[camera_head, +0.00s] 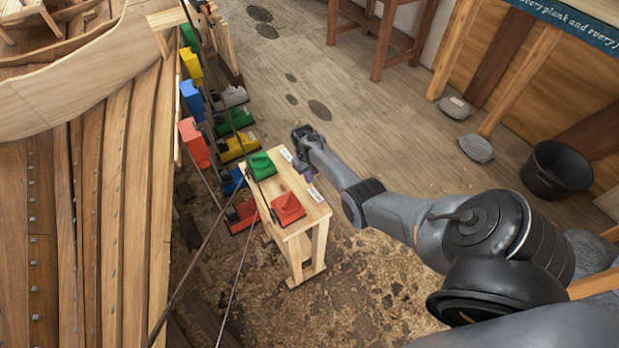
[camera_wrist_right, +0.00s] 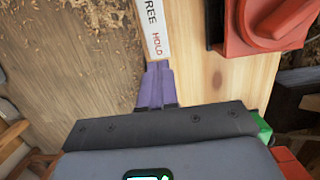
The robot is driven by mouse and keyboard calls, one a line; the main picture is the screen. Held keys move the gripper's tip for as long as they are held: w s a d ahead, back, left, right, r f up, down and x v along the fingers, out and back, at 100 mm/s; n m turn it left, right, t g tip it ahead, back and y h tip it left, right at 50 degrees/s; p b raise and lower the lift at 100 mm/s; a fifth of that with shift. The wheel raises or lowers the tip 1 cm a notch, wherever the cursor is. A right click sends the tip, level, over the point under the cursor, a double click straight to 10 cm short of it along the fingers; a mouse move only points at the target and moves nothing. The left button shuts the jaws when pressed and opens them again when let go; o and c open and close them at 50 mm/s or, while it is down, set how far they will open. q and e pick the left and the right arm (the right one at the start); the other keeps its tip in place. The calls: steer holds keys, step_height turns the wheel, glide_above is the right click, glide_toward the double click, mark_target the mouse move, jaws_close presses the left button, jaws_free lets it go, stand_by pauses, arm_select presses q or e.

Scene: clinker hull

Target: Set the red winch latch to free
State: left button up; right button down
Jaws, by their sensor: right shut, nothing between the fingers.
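The red winch latch (camera_head: 287,208) sits on the near end of a small wooden bench (camera_head: 300,228). In the right wrist view its red housing and raised handle (camera_wrist_right: 268,22) show at the top right, cut off by the edge. A white label (camera_wrist_right: 154,28) reading FREE and HOLD lies beside it. I cannot tell which word the handle points to. My right gripper (camera_head: 309,178) is over the bench's right edge, apart from the latch. Its purple fingers (camera_wrist_right: 155,84) are shut and empty, near the HOLD end of the label. My left gripper is out of view.
A green latch (camera_head: 261,165) with its own label (camera_head: 286,155) is on the bench's far end. Several coloured winches, one red (camera_head: 241,216), stand left of the bench beside the wooden hull (camera_head: 100,200). A black bucket (camera_head: 556,168) stands at right. Open floor surrounds the bench's right side.

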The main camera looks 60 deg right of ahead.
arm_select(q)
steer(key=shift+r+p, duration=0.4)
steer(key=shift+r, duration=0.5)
arm_select(e)
step_height(320, 180, up, 11)
steer(key=w+d, duration=0.1)
steer(key=w, duration=0.1)
steer(key=shift+w+d, duration=0.15)
steer(key=shift+d, duration=0.1)
